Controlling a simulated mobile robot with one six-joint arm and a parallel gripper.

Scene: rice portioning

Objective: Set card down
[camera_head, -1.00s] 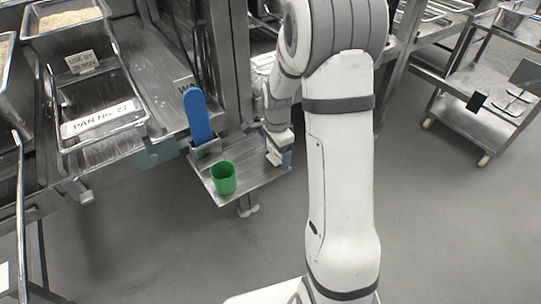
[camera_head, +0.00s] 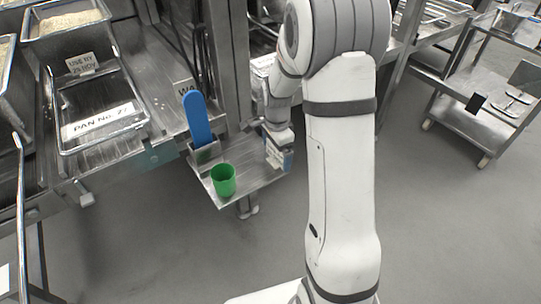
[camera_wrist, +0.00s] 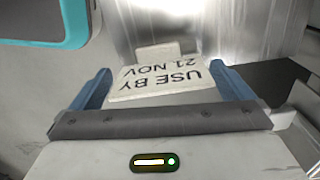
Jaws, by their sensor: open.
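A white card (camera_wrist: 160,82) printed "USE BY 21 NOV" shows upside down in the wrist view, between the two blue fingers of my gripper (camera_wrist: 164,72). The fingers stand apart on either side of it. I cannot tell whether the card rests on anything. In the head view my gripper (camera_head: 280,160) is low at the right end of a small steel shelf (camera_head: 247,183). A pale patch shows between its fingers there, too small to read.
A green cup (camera_head: 223,181) stands on the shelf, left of my gripper. A blue paddle (camera_head: 197,118) stands in a steel holder (camera_head: 205,153) behind it. A pan labelled "PAN No. 27" (camera_head: 98,122) and another use-by card (camera_head: 81,63) are at left. A trolley (camera_head: 470,125) is at right.

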